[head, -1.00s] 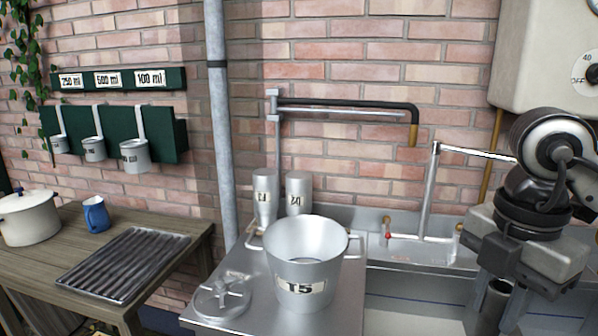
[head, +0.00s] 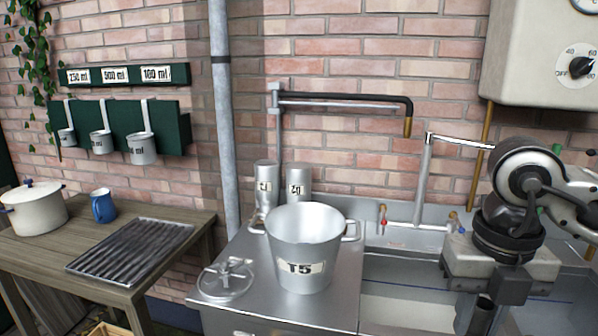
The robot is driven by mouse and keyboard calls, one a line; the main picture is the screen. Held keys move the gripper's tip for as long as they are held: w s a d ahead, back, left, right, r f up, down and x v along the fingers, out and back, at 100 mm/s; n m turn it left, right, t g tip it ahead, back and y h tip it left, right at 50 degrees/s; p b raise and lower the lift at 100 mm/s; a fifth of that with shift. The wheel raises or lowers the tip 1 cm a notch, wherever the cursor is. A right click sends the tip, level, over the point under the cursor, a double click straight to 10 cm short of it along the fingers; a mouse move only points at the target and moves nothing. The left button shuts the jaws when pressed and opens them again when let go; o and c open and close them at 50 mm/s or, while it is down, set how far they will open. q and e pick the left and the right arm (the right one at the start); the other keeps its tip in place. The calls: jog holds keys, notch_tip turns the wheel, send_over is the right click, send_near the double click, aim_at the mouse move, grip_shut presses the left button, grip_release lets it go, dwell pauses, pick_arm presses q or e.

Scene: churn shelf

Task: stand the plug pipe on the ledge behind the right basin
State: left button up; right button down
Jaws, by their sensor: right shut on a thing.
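My right gripper (head: 486,296) points down over the sink at the lower right. It is shut on a grey metal tube, the plug pipe (head: 480,318), whose upper end shows between the fingers; its lower part is cut off by the picture's edge. The sink's back ledge (head: 388,240) runs along the brick wall, with taps standing on it. My arm hides much of the right part of the sink and the ledge behind it. My left gripper is not in view.
A steel bucket marked T5 (head: 303,250) and a round lid (head: 228,278) stand on the steel top left of the sink. A swivel tap (head: 425,180) rises behind the sink, left of my gripper. A boiler box (head: 535,60) hangs above right.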

jog(key=a+f+m+b, duration=0.1)
jog(key=f+m, duration=0.6)
jog(key=m, duration=1)
jog(key=a+f+m+b, duration=0.2)
jog(key=f+m, duration=0.5)
jog(key=m, duration=1)
jog(key=shift+w, duration=0.35)
jog(key=shift+a, duration=0.1)
